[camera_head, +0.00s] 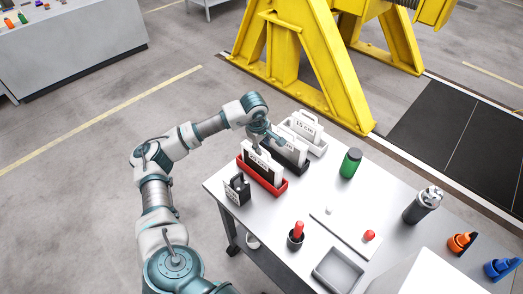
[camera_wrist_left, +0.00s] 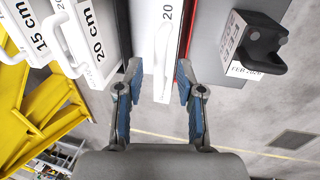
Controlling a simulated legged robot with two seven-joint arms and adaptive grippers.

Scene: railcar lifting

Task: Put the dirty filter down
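A white filter panel (camera_head: 258,163) stands upright in a red tray (camera_head: 270,185) at the table's left end. In the left wrist view the panel (camera_wrist_left: 158,20) has a loop handle and a label reading 20. I cannot tell whether it is the dirty one. My left gripper (camera_head: 264,143) is just above it. In the left wrist view its blue-padded fingers (camera_wrist_left: 158,88) are spread, one on each side of the panel, with gaps to the handle. Another panel labelled 20 cm (camera_wrist_left: 92,40) stands beside it, in a black tray (camera_head: 293,163). My right gripper is out of view.
A 15 cm panel (camera_head: 304,125) stands in a white tray (camera_head: 318,149) behind. A black handled block (camera_head: 237,190) is close on the near side. A green jar (camera_head: 350,163), red-handled tool (camera_head: 297,235) and grey tray (camera_head: 338,271) stand to the right. A yellow stand (camera_head: 300,75) is beyond the table.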

